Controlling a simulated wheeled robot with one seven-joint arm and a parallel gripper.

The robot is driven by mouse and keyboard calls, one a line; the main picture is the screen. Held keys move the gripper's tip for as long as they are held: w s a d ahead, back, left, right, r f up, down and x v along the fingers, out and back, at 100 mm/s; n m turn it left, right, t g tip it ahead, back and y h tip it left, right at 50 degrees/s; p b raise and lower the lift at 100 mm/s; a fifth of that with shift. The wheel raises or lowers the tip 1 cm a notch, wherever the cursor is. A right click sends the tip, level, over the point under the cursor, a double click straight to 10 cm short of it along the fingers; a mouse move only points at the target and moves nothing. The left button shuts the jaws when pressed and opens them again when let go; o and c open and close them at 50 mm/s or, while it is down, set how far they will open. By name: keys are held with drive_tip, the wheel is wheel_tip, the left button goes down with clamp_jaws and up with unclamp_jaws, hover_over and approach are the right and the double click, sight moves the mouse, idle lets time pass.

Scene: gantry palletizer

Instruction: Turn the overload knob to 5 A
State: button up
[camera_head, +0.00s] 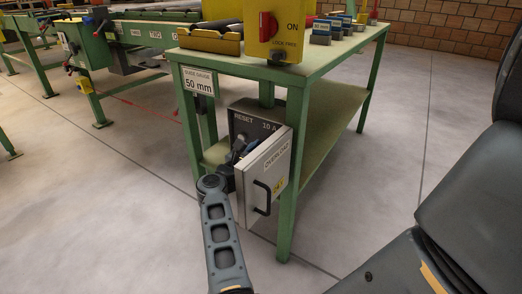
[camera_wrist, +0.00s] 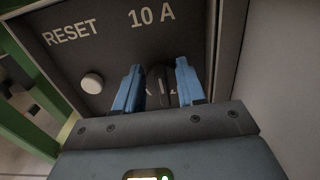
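The overload box (camera_head: 235,122) is mounted on the green table's leg, with its door (camera_head: 268,172), marked OVERLOAD, standing open. In the wrist view its dark panel (camera_wrist: 60,62) carries the words RESET and 10 A. A dark knob (camera_wrist: 158,84) stands below the 10 A mark. My gripper (camera_wrist: 157,82) has its two blue fingers apart, one on each side of the knob; I cannot tell whether they touch it. The knob's pointer and the lower marks are mostly hidden by the gripper. In the head view my gripper (camera_head: 240,148) is partly hidden behind the door.
A round white button (camera_wrist: 92,83) sits left of the knob. The open door with its black handle (camera_head: 262,196) stands close to the right of my wrist. The table leg (camera_head: 291,190) is just beyond. A yellow ON switch box (camera_head: 278,35) is on the tabletop.

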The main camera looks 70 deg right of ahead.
drive_tip(key=shift+c, duration=0.2)
clamp_jaws()
drive_tip(key=shift+n, duration=0.3)
drive_tip(key=n, duration=0.2)
drive_tip(key=w+n, duration=0.1)
drive_tip(key=n, duration=0.1)
drive_tip(key=shift+d+f+n+p, duration=0.1)
drive_tip(key=shift+n+p, duration=0.2)
drive_tip(key=n, duration=0.4)
drive_tip(key=shift+w+d+f, duration=0.1)
drive_tip(key=shift+w+f, duration=0.1)
drive_tip(key=shift+w, duration=0.05)
drive_tip(key=n, duration=0.4)
drive_tip(key=f+n+p, duration=0.1)
drive_tip(key=n, duration=0.3)
drive_tip(key=f+n, duration=0.1)
drive_tip(key=n, duration=0.3)
drive_tip(key=shift+w+n, duration=0.25)
drive_tip(key=shift+n, duration=0.05)
drive_tip(key=shift+f, duration=0.1)
